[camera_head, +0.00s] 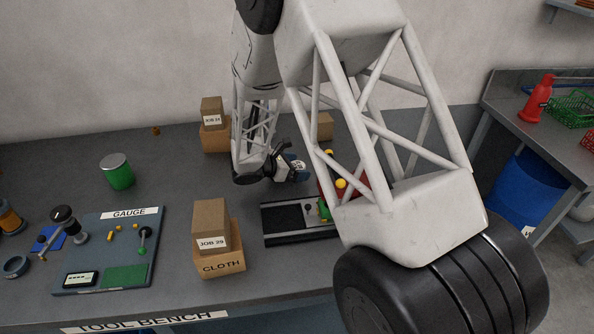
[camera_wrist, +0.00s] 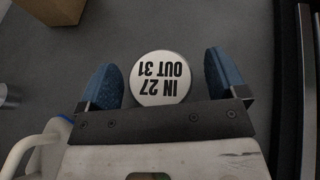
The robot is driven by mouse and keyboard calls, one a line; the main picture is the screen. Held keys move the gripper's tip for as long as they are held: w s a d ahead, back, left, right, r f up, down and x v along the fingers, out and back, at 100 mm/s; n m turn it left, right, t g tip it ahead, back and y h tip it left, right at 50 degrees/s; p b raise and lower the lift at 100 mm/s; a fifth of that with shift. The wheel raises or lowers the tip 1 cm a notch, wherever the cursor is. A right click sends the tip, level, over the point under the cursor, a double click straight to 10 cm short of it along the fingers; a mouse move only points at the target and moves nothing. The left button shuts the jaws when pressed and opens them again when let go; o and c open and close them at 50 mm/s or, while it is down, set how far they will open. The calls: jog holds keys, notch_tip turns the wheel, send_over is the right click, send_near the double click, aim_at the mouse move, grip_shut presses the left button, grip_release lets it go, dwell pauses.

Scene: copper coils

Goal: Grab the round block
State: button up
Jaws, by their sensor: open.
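A round block (camera_wrist: 160,78) with a white top printed "IN 27 OUT 31" shows in the wrist view, its lettering upside down. My gripper (camera_wrist: 163,84) is open, with one blue finger on each side of the block. A gap shows between the block and each finger. In the head view my gripper (camera_head: 293,173) is low over the bench, and the white printed top of the block (camera_head: 298,164) shows beside its fingers. The lower part of the block is mostly hidden. I cannot tell its height from these views.
A black tray-like fixture (camera_head: 283,222) lies just in front of my gripper. A green tin (camera_head: 118,172) and gauge board (camera_head: 105,255) are further left. Bench between is clear.

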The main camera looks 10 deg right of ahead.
aim_at(296, 166)
jog(key=c, duration=1.1)
jog(key=shift+c, duration=0.2)
jog(key=shift+r, duration=0.15)
jog(key=shift+r, duration=4.9)
